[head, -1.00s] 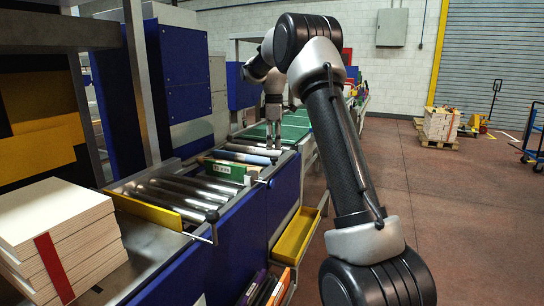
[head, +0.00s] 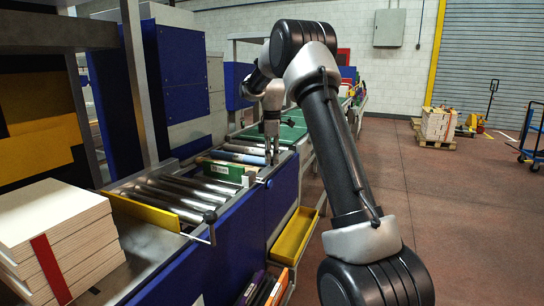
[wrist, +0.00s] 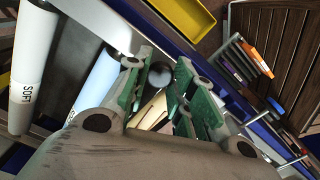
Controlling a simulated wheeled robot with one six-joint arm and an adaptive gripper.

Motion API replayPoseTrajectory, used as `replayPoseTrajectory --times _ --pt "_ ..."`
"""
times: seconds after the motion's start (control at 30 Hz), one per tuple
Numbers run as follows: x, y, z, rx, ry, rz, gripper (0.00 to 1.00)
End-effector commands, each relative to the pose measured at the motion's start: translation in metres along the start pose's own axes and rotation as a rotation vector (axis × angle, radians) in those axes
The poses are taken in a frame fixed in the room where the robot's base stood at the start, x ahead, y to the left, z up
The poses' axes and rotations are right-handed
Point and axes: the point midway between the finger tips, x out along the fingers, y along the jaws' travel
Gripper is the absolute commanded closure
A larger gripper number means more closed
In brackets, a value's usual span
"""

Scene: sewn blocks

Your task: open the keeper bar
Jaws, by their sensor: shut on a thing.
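My gripper (head: 271,160) is low over the right-hand edge of the roller line in the head view. In the wrist view its green-padded fingers (wrist: 163,74) are close together on either side of a dark round knob (wrist: 160,75), which I take to be the end of the keeper bar. The fingers hide most of the bar, and I cannot tell how far it is turned. A pale cream piece shows between the fingers, below the knob.
A blue roller (wrist: 97,88) and a white roller (wrist: 32,70) lie left of the fingers. A yellow bin (head: 294,235) hangs below the line. White boards (head: 55,235) are stacked at left.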

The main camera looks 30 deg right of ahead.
Motion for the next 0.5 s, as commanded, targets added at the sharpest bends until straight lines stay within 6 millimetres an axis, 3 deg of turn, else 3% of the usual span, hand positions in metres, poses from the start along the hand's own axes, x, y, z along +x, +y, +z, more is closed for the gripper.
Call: replayPoseTrajectory --times 0.5 --pt "-0.0037 -0.0036 0.01 0.004 0.157 0.067 0.99"
